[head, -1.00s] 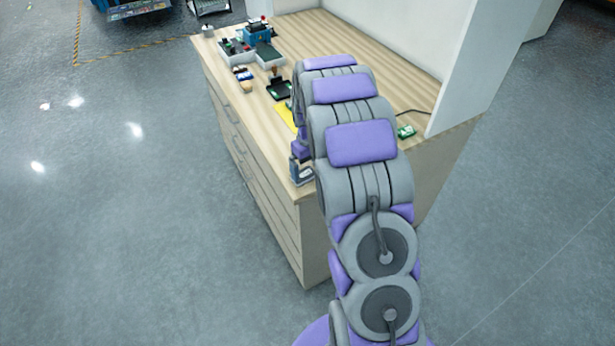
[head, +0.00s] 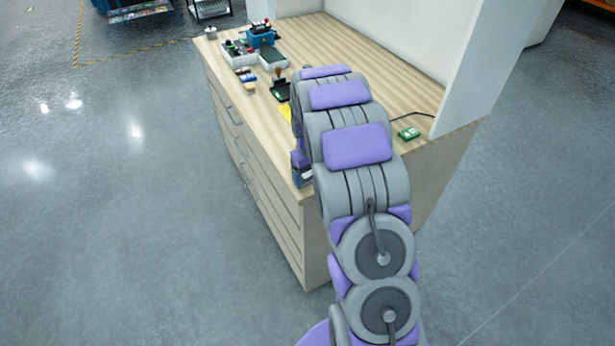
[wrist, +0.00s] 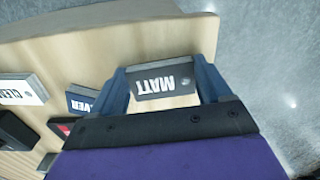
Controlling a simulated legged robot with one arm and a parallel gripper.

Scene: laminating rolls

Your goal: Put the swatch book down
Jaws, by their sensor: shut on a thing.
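A dark grey swatch book labelled MATT (wrist: 162,80) sits between the two fingers of my gripper (wrist: 163,76) in the wrist view. The fingers are shut on it, and its label reads upside down. I cannot tell whether it touches the wooden counter top (wrist: 100,50) beneath. In the head view my gripper (head: 301,178) is low by the counter's near left edge, partly hidden by my arm. The book cannot be made out there.
Other swatch books, marked CLEAR (wrist: 22,92) and SILVER (wrist: 85,101), lie to the left in the wrist view. Trays (head: 238,52) and a blue device (head: 262,36) stand at the counter's far end. A green-and-white box (head: 409,134) lies right of my arm.

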